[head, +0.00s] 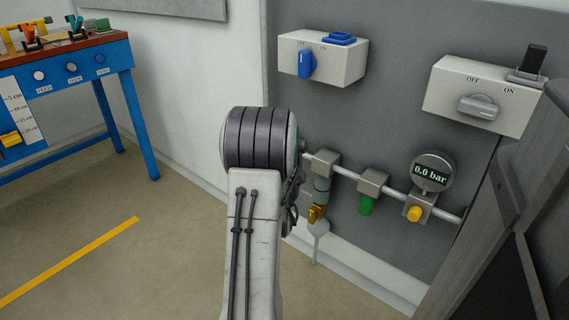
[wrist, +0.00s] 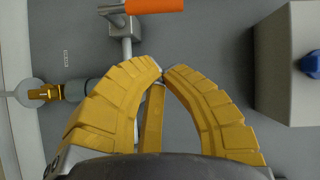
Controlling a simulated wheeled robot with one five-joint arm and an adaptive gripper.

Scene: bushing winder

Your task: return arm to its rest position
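My arm (head: 254,215) rises in the middle of the head view, with a dark ringed joint at its top, in front of the grey wall panel. My gripper (wrist: 162,73) shows in the wrist view with yellow fingers. The two side fingertips meet or nearly meet, and a third yellow finger shows between them. Nothing is seen held. In the head view the gripper is hidden behind my arm.
The grey panel carries a box with a blue knob (head: 306,64), a box with a grey switch (head: 479,106), a pipe with a green handle (head: 366,205) and a gauge (head: 432,172) reading 0.0 bar. An orange handle (wrist: 154,5) is near the fingers. A blue workbench (head: 137,125) stands left; floor is clear.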

